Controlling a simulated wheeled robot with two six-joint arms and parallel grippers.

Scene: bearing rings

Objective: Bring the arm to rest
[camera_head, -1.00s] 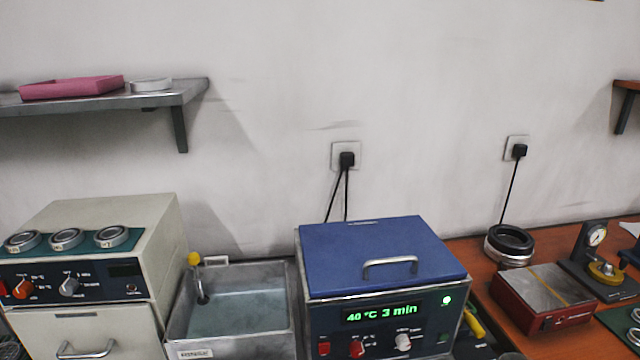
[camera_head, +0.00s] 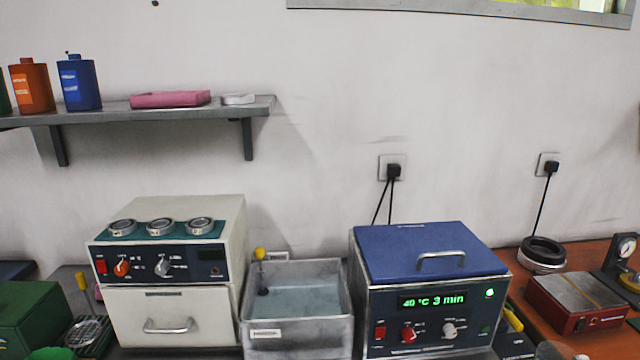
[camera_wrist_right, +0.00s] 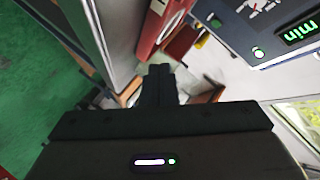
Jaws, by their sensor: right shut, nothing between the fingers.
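My right gripper (camera_wrist_right: 160,84) shows in the right wrist view, its dark fingers together with nothing between them. It is clear of any object there, with the panel of the blue-lidded bath (camera_wrist_right: 265,30) at the upper right of that view. Neither gripper can be made out in the head view. Three bearing rings (camera_head: 161,226) lie on a teal mat on top of the cream oven (camera_head: 170,300). The oven's drawer is shut.
The blue-lidded bath (camera_head: 425,250) is closed and reads 40 °C 3 min. A rinse basin (camera_head: 297,338) with water stands between it and the oven. A wall shelf (camera_head: 190,113) holds bottles and a pink tray. A red block (camera_head: 575,302) sits on the right bench.

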